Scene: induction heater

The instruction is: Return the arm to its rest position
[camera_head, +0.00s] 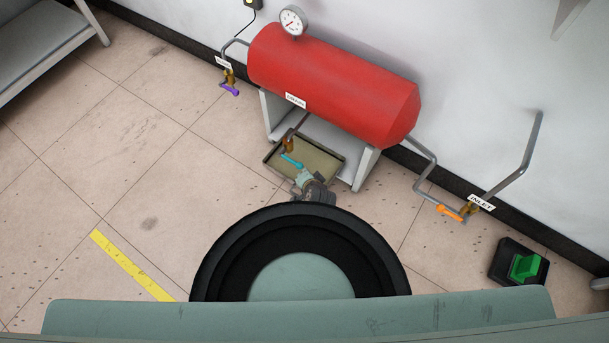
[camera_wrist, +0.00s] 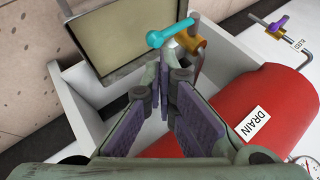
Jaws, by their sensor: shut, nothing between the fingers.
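My gripper (camera_wrist: 166,75) is shut and empty in the wrist view, its fingertips close to the cyan drain valve handle (camera_wrist: 170,31). Whether they touch it, I cannot tell. In the head view, part of my gripper and wrist (camera_head: 313,187) shows just below the cyan handle (camera_head: 291,161), over the drip tray (camera_head: 325,160). The rest of my arm is mostly hidden behind my own body.
A red tank (camera_head: 335,85) on a white stand (camera_head: 365,168) stands against the wall. A purple valve handle (camera_head: 229,89) is at left, an orange inlet handle (camera_head: 449,212) at right.

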